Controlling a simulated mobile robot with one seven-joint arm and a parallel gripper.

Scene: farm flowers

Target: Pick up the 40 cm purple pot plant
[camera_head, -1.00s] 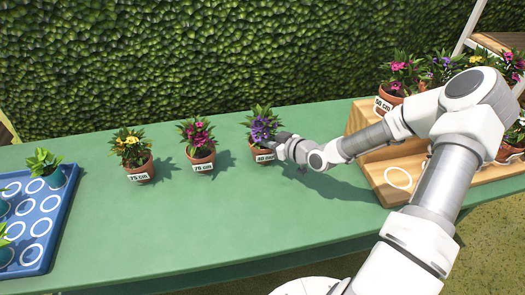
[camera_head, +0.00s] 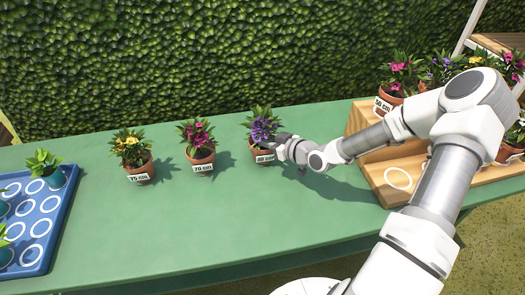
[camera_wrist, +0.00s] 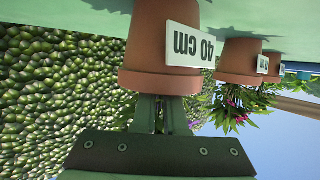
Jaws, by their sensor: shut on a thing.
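The purple pot plant (camera_head: 262,130) stands upright on the green table, the rightmost of three plants in a row. Its terracotta pot (camera_wrist: 148,50) fills the middle of the wrist view, where the picture is upside down and the label reads 40 cm. My gripper (camera_head: 276,146) reaches it from the right. The fingertips are partly hidden by the pot. The pot appears to be resting on the table.
To the left stand a pink plant (camera_head: 199,142) labelled 70 cm and a yellow plant (camera_head: 134,155) labelled 75 cm. A blue tray (camera_head: 40,228) with small plants is at far left. A wooden stepped stand (camera_head: 372,166) with plants is at right. The table front (camera_head: 200,225) is clear.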

